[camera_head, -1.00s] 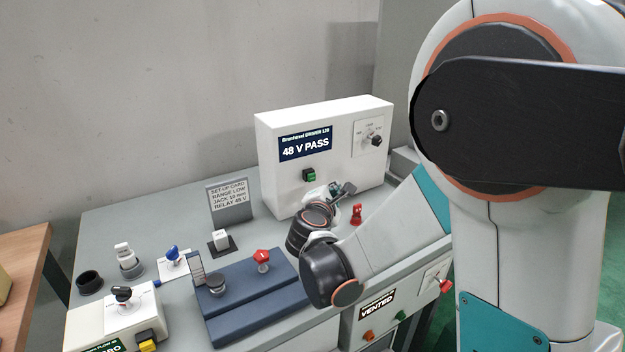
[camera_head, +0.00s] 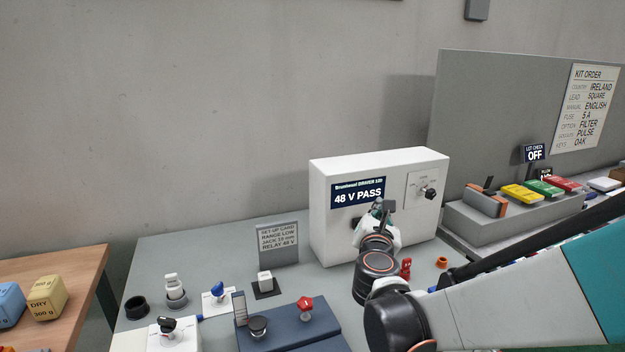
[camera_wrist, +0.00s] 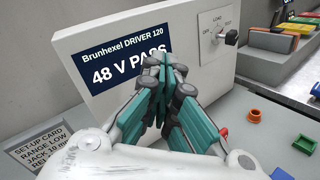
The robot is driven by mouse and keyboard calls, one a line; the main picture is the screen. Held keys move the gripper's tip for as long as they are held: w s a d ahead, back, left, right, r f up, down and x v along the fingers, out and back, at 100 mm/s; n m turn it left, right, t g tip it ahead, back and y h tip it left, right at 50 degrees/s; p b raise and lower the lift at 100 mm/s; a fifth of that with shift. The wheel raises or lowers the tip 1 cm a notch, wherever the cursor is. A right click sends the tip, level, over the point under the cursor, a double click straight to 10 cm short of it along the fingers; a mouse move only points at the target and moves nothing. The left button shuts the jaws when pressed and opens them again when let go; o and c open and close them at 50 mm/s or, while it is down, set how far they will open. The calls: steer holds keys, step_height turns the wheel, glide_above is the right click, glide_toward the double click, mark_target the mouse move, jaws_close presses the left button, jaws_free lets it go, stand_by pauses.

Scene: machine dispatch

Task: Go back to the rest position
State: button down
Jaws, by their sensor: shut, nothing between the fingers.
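My gripper (camera_head: 379,210) is in front of the white driver box (camera_head: 328,237), which carries a dark display reading "48 V PASS" (camera_head: 358,193). In the wrist view the teal fingers of my gripper (camera_wrist: 165,72) are shut together with nothing between them. They overlap the lower right of the display (camera_wrist: 115,62) in that view. Whether they touch the box cannot be told. My arm reaches in from the right of the head view. The box's load knob (camera_head: 430,193) stands right of the fingers. The box's green button seen earlier is hidden behind my gripper.
A set-up card (camera_head: 278,243), a white block switch (camera_head: 265,280), a blue fixture with a red knob (camera_head: 305,303) and a red part (camera_head: 406,267) stand close by. A kit shelf (camera_head: 480,222) is at the right. The air above the bench is clear.

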steer(key=s+a+r+n+t+y, duration=0.1)
steer(key=s+a+r+n+y, duration=0.5)
steer(key=n, duration=0.9)
steer(key=s+a+f+n+g+y, duration=0.25)
steer(key=s+n, duration=0.35)
steer(key=n, duration=0.6)
steer(key=s+d+f+n+g+h, duration=0.2)
steer(key=s+d+f+n+g, duration=0.2)
steer(key=s+n, duration=0.4)
steer(key=s+d+f+n+g+h, duration=0.2)
steer(key=s+d+f+n+g, duration=0.2)
steer(key=s, duration=0.7)
step_height(320, 180, down, 4)
steer(key=d+n, duration=0.2)
steer(key=n, duration=0.2)
steer(key=shift+s+f+n+g, duration=0.15)
steer(key=shift+f+n+g, duration=0.05)
steer(key=shift+n+g, duration=0.2)
